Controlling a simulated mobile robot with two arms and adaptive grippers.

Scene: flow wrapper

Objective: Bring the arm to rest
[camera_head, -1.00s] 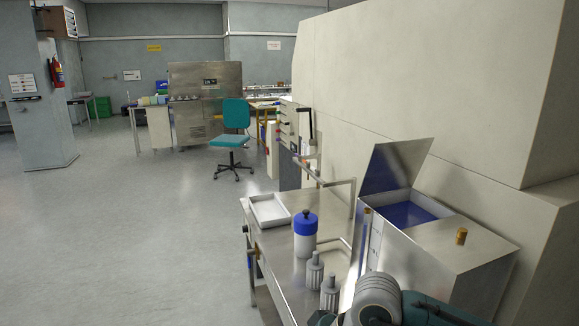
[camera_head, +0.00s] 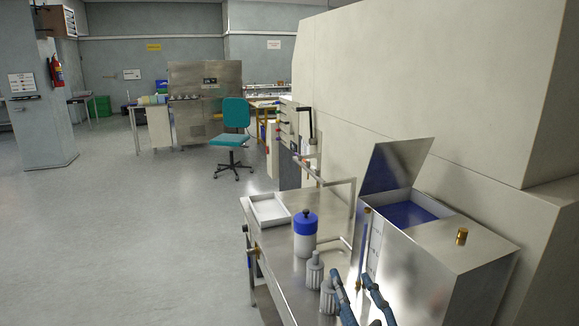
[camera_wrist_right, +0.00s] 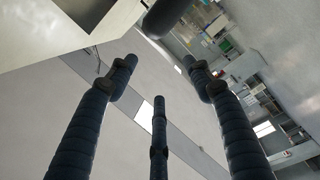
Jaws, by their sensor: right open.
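My right gripper (camera_head: 352,275) shows at the bottom of the head view, its dark blue fingers pointing up. The fingers are apart with nothing between them. They appear in front of the steel machine with the hopper and beside the grey ribbed parts; I cannot tell the exact gap. In the right wrist view the open fingers (camera_wrist_right: 160,78) are spread and empty, with floor and walls beyond. The rest of my right arm is out of the head view. My left gripper is not in view.
A steel table (camera_head: 275,242) carries a white tray (camera_head: 269,209), a blue-lidded container (camera_head: 305,236) and two grey ribbed parts (camera_head: 314,272). A steel machine (camera_head: 440,262) with a blue-lined hopper stands at right. The floor (camera_head: 130,240) at left is clear.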

